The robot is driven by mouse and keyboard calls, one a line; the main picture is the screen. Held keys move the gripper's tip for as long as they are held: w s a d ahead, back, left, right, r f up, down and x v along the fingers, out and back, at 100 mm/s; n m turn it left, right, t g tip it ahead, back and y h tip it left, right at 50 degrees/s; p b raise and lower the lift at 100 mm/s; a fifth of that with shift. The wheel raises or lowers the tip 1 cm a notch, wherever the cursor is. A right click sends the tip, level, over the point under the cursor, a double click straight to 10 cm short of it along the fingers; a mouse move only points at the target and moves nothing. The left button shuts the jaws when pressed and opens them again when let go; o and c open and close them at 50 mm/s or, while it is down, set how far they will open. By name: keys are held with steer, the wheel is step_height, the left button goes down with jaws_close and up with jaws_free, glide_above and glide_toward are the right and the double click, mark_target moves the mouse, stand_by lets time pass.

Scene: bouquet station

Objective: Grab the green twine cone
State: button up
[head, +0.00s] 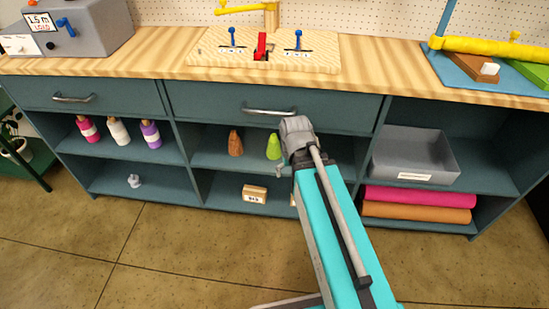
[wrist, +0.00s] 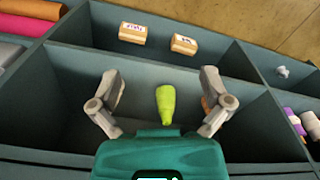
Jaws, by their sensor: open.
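The green twine cone (head: 273,147) stands on the upper middle shelf of the blue-grey cabinet, just left of my arm in the head view. In the wrist view the green cone (wrist: 166,104) lies between the two spread fingers of my gripper (wrist: 160,80), with a gap on either side. My gripper is open and empty. In the head view my gripper (head: 282,169) is small and partly hidden by my arm.
A brown cone (head: 235,143) stands left of the green one; my right finger mostly covers it in the wrist view. Small labelled boxes (head: 254,193) sit on the shelf below. A grey bin (head: 413,157) is right. Cabinet dividers and a drawer handle (head: 269,111) are close.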

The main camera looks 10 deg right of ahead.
step_height(320, 180, down, 16)
steer(key=w+m+h+b, duration=0.1)
steer(key=w+b, duration=0.2)
steer(key=b, duration=1.1)
steer(key=m+t+h+b, duration=0.6)
steer(key=m+h, duration=0.5)
steer(key=m, duration=0.1)
glide_toward(270, 143)
steer(key=shift+w+f, duration=0.2)
steer(key=shift+w, duration=0.05)
steer(key=shift+d, duration=0.1)
steer(key=b+x, duration=0.2)
steer(key=x, duration=0.5)
steer(key=shift+f, duration=0.2)
steer(key=shift+w+d+f+b, duration=0.15)
steer(key=shift+w+d+b, duration=0.1)
steer(key=shift+d+b, duration=0.3)
steer(key=shift+d, duration=0.1)
